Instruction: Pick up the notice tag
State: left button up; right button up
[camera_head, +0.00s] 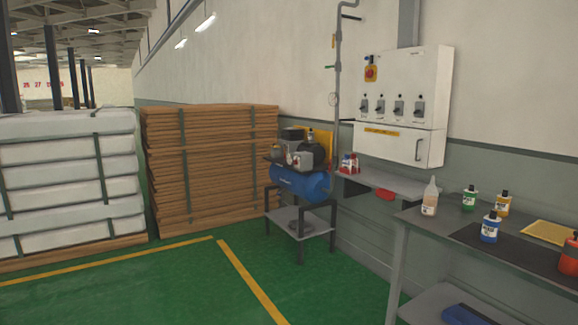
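I cannot single out a notice tag for sure. A red piece (386,194) shows at the front edge of the wall shelf (400,185), too small to read. A yellow label strip (381,132) is on the white wall cabinet (420,90). Small red and white items (348,163) stand at the shelf's left end. A flat yellow piece (549,232) lies on the grey workbench (412,216) at the right. Neither of my grippers is in view.
Bottles, including a green one (469,199) and a blue one (490,228), stand on the workbench. A blue compressor (300,184) sits on a stand left of the shelf. Stacked boards (215,165) and wrapped mattresses (65,170) fill the left. Green floor (160,290) is clear in front.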

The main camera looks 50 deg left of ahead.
aim_at(347, 164)
jog(key=u, duration=1.15)
jog(key=i+j+u, duration=0.1)
jog(key=i, duration=1.4)
jog(key=i+j, duration=0.15)
jog(key=i, duration=1.35)
jog(key=j+u, duration=0.05)
jog(key=j, duration=0.05)
